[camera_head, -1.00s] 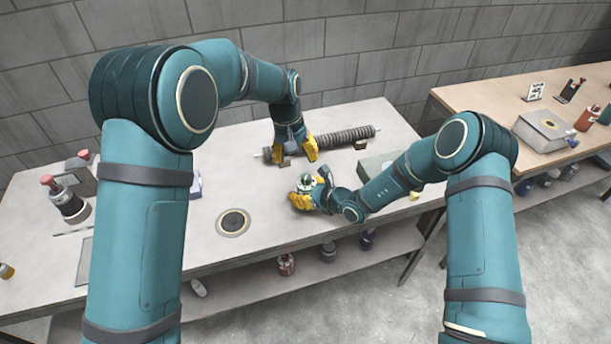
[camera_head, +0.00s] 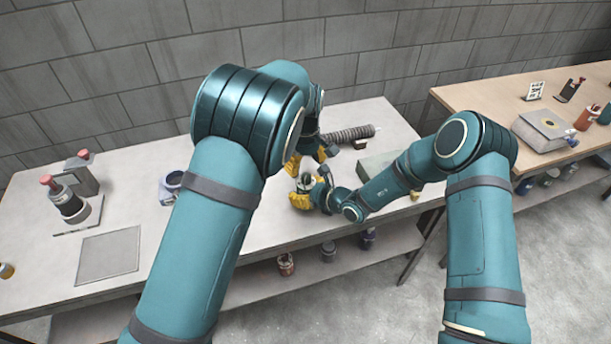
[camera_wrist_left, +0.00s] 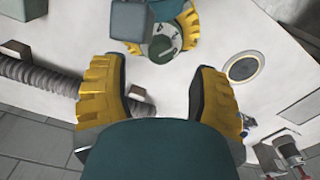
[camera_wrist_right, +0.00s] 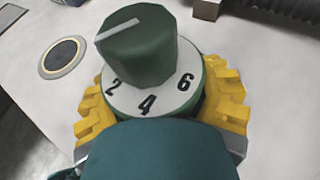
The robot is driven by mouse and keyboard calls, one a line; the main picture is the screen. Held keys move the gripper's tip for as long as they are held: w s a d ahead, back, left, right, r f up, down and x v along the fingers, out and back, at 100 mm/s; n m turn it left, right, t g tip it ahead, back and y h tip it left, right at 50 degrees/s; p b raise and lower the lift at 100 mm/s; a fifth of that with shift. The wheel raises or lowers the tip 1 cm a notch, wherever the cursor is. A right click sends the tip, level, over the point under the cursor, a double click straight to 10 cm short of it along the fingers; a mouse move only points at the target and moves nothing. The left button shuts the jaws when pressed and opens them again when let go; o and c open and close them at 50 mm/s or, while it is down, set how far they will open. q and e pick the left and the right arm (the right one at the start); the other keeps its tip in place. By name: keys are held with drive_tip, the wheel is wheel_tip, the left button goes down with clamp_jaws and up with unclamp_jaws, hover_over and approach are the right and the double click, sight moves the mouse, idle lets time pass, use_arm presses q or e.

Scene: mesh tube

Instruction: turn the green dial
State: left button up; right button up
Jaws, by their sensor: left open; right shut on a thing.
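The green dial (camera_wrist_right: 142,52) is a green knob with a white line on top, standing on a white disc with black numbers 2, 4 and 6. The white line slants across the knob's top in the right wrist view. My right gripper (camera_wrist_right: 160,100) is shut around the dial's round base, below the knob. In the head view the dial (camera_head: 305,182) shows small above the right gripper (camera_head: 303,199). My left gripper (camera_head: 307,158) is open just behind the dial. In the left wrist view the dial (camera_wrist_left: 162,47) lies beyond the gap between the open fingers (camera_wrist_left: 157,88).
A ribbed grey tube (camera_head: 349,134) lies on the grey bench (camera_head: 240,140) behind the grippers. A round plate (camera_wrist_left: 243,67) is set in the bench near the dial. Red-topped devices (camera_head: 68,203) stand at the left. A wooden table (camera_head: 470,97) stands at the right.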

sight(305, 175)
use_arm(q)
drive_tip(key=shift+f, duration=2.55)
clamp_jaws()
